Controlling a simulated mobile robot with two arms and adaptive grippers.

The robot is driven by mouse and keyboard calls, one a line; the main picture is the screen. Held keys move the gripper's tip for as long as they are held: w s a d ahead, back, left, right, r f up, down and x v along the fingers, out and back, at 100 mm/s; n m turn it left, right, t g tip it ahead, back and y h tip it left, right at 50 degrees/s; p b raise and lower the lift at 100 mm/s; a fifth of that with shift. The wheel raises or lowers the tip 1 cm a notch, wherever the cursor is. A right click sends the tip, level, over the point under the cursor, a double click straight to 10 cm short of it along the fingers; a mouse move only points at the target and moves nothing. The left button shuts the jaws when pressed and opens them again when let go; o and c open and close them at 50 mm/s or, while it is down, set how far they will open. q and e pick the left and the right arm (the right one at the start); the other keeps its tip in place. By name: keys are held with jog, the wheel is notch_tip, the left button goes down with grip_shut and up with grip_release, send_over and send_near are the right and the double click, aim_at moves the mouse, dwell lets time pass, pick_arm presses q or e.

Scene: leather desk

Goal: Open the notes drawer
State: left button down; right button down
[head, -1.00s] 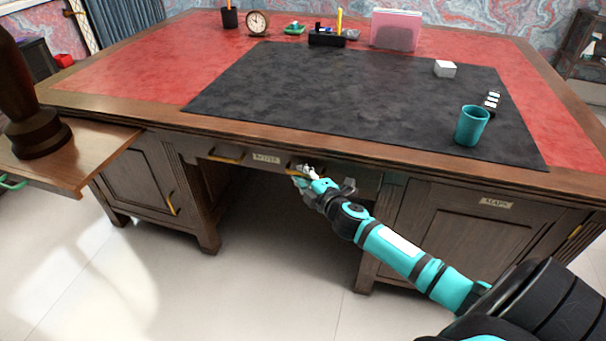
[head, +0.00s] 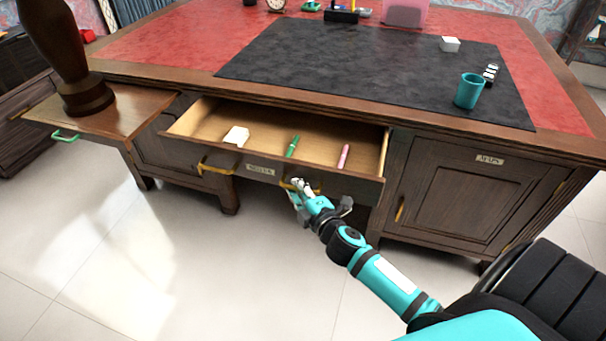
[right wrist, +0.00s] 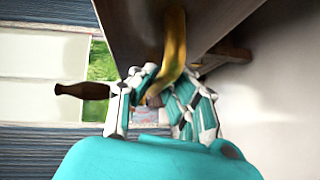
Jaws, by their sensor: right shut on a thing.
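The drawer (head: 235,183) in the middle of the desk stands well open, pulled out toward me. Its front bears a pale label (head: 261,170), too small to read surely, and two brass handles. My right gripper (head: 300,187) is shut on the right brass handle (head: 286,184); the left brass handle (head: 213,167) is free. In the right wrist view the fingers close around the brass handle (right wrist: 175,45). Inside the drawer lie a white block (head: 237,136), a green marker (head: 292,146) and a pink marker (head: 343,156). My left gripper is not in view.
A side board (head: 120,115) with a dark wooden object (head: 70,60) juts out at the left. A closed cabinet door (head: 470,195) labelled MAPS is at the right. A teal cup (head: 469,91) stands on the black mat (head: 370,75). The floor in front is clear.

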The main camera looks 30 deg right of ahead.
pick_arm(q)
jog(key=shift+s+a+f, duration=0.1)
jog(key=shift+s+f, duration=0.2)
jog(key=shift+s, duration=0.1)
pick_arm(e)
jog(key=shift+s+a+r, duration=0.25)
jog(key=shift+s+a, duration=0.6)
jog(key=shift+a, duration=0.25)
jog(key=c, duration=1.4)
grip_release()
jog(key=shift+s+f, duration=0.1)
jog(key=shift+o, duration=0.2)
jog(key=s+r, duration=0.1)
jog(key=s, duration=1.1)
jog(key=shift+a+r, duration=0.3)
jog(key=shift+a, duration=0.15)
jog(key=shift+w, duration=0.1)
